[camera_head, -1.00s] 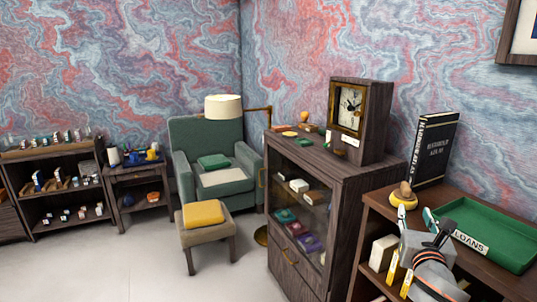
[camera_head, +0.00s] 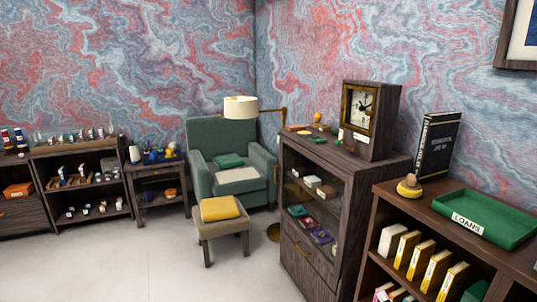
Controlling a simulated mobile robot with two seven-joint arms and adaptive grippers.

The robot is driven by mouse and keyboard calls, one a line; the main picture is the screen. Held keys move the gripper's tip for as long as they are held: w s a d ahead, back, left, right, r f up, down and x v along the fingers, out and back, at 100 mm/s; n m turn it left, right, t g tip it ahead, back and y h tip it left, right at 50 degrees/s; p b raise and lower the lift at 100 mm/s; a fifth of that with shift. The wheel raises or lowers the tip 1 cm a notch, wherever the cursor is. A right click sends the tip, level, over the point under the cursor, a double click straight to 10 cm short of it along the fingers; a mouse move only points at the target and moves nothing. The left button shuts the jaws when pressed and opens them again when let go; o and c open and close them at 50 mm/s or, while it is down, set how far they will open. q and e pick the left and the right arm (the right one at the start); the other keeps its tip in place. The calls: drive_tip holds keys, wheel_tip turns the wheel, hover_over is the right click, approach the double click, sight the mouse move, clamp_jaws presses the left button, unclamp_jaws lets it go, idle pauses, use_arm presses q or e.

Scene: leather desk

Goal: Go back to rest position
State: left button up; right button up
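Neither of my grippers shows in the head view now. The task line names no objects. A green tray with a "LOANS" label (camera_head: 486,219) sits on top of the low wooden shelf at the right. A small yellow round-based item with a wooden knob (camera_head: 409,187) stands beside it, near the shelf's back left. A black book (camera_head: 435,146) stands upright behind them. Several yellow-and-white boxes (camera_head: 421,259) stand in the shelf below.
A glass-front cabinet (camera_head: 322,215) with a clock (camera_head: 361,110) on top stands left of the shelf. A green armchair (camera_head: 232,160) and a stool with a yellow cushion (camera_head: 220,209) stand further back. Shelves (camera_head: 82,180) line the left. The floor (camera_head: 150,262) at front left is clear.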

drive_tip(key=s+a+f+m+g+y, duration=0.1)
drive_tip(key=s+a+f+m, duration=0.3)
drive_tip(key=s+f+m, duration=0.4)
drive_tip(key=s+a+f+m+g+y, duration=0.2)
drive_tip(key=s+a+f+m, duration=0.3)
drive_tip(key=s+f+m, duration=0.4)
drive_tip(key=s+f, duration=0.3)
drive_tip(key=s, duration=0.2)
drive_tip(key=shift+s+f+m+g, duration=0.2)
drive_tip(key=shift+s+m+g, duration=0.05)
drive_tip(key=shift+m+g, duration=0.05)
